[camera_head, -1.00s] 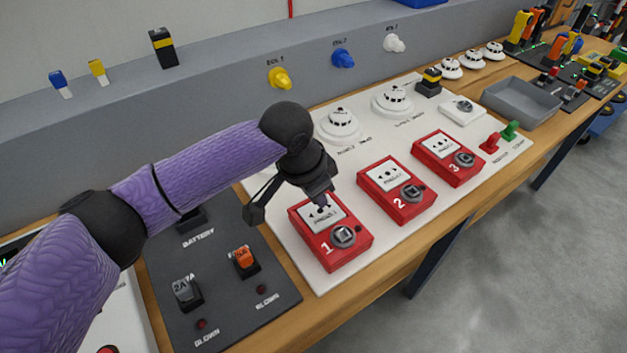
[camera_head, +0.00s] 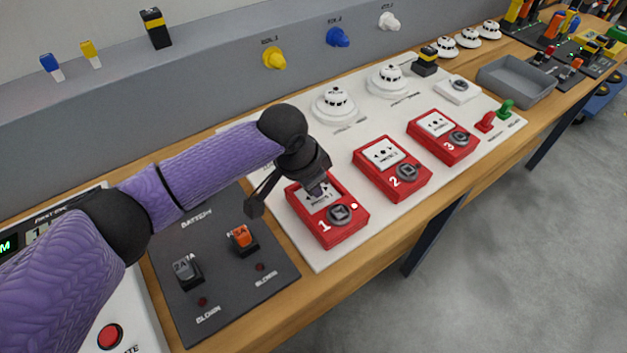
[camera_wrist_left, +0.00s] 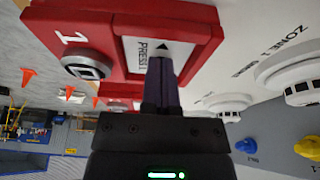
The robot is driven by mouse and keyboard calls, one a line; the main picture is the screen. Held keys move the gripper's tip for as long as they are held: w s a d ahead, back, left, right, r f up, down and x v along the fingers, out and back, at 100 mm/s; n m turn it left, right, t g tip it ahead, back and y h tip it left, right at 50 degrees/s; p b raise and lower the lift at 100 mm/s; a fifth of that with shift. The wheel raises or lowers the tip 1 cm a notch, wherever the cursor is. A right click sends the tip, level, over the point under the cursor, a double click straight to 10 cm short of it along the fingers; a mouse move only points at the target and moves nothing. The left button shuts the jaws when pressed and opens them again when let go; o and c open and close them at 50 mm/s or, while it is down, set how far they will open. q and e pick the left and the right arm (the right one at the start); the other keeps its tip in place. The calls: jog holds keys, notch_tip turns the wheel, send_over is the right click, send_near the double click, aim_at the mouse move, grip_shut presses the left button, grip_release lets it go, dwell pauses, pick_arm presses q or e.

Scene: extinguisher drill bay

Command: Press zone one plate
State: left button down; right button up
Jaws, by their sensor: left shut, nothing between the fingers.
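The zone one call point is a red box marked 1 (camera_head: 328,222) on the white board, with a pale press plate (camera_head: 317,197) and a round grey key switch (camera_head: 340,215). A small white light shows at its right edge. My left gripper (camera_head: 318,188) is shut and empty, its tips at the press plate and hiding part of it. In the left wrist view the closed fingers (camera_wrist_left: 161,85) reach the plate (camera_wrist_left: 150,50) beside its printed arrow. My right gripper is not in view.
Red boxes marked 2 (camera_head: 391,168) and 3 (camera_head: 443,136) stand to the right. White detectors (camera_head: 335,104) sit behind. A dark fuse panel (camera_head: 222,265) lies to the left. A grey tray (camera_head: 516,80) is at the far right.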

aim_at(303, 201)
pick_arm(q)
notch_tip(303, 201, up, 5)
jog(key=p, duration=0.6)
jog(key=shift+f, duration=0.15)
jog(key=p+v, duration=0.2)
jog(key=v, duration=0.7)
jog(key=shift+p, duration=0.35)
jog(key=shift+s, duration=0.15)
